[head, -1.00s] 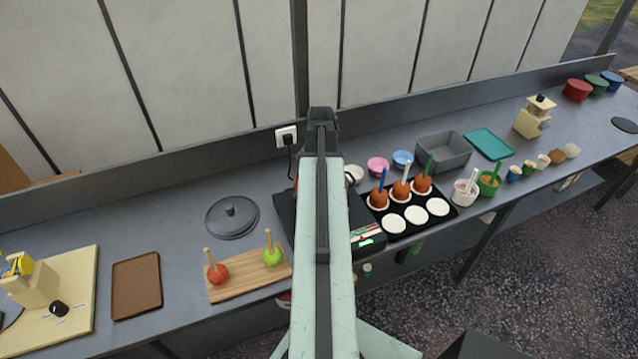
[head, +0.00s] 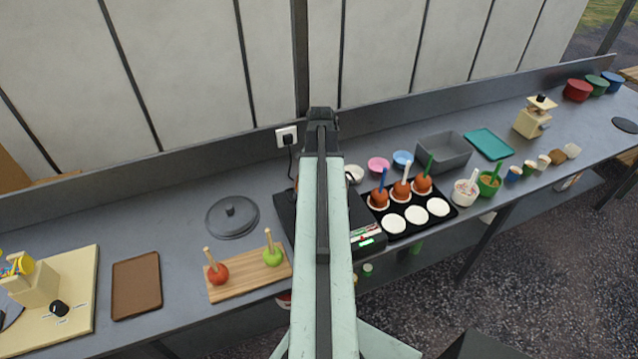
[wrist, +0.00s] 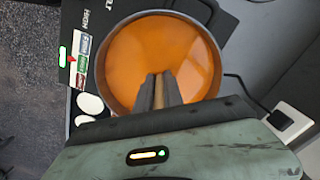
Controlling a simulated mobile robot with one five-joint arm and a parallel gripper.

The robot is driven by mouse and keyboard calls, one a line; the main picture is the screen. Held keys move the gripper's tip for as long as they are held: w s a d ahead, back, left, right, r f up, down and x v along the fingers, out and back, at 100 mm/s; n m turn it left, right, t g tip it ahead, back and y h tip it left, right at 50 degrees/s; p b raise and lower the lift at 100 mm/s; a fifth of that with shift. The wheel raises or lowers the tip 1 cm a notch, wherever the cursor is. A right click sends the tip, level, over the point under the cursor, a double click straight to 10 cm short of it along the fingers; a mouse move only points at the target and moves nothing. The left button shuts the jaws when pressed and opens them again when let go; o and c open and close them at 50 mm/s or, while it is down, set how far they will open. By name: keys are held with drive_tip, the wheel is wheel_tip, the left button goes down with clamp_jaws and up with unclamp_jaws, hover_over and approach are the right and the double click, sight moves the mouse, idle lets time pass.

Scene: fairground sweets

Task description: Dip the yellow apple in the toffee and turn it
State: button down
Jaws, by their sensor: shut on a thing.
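The pot of toffee (wrist: 196,37) fills the middle of the wrist view, its surface smooth and orange. My gripper (wrist: 158,90) is over the pot, its two dark fingers shut on a pale wooden stick (wrist: 158,92). The stick points down toward the toffee. The yellow apple does not show in either view; whether it is below the surface or hidden behind the fingers I cannot tell. In the head view my arm covers the pot and the gripper.
A board (head: 223,292) with a red apple (head: 218,274) and a green apple (head: 272,256) lies left of the dark hob (head: 286,215). A lid (head: 232,215) lies behind. A black tray (head: 411,229) with dipped apples and white discs stands to the right.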

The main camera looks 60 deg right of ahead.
drive_tip(key=m, duration=0.4)
drive_tip(key=shift+m, duration=0.3)
drive_tip(key=m, duration=0.8)
drive_tip(key=shift+m, duration=0.3)
drive_tip(key=m, duration=0.3)
drive_tip(key=shift+m, duration=0.3)
drive_tip(key=n, duration=0.5)
drive_tip(key=shift+n, duration=0.3)
drive_tip(key=n, duration=0.5)
drive_tip(key=shift+n, duration=0.4)
wheel_tip(320, 180, up, 8)
drive_tip(key=p, duration=0.8)
drive_tip(key=shift+r, duration=0.25)
drive_tip(key=shift+p, duration=0.3)
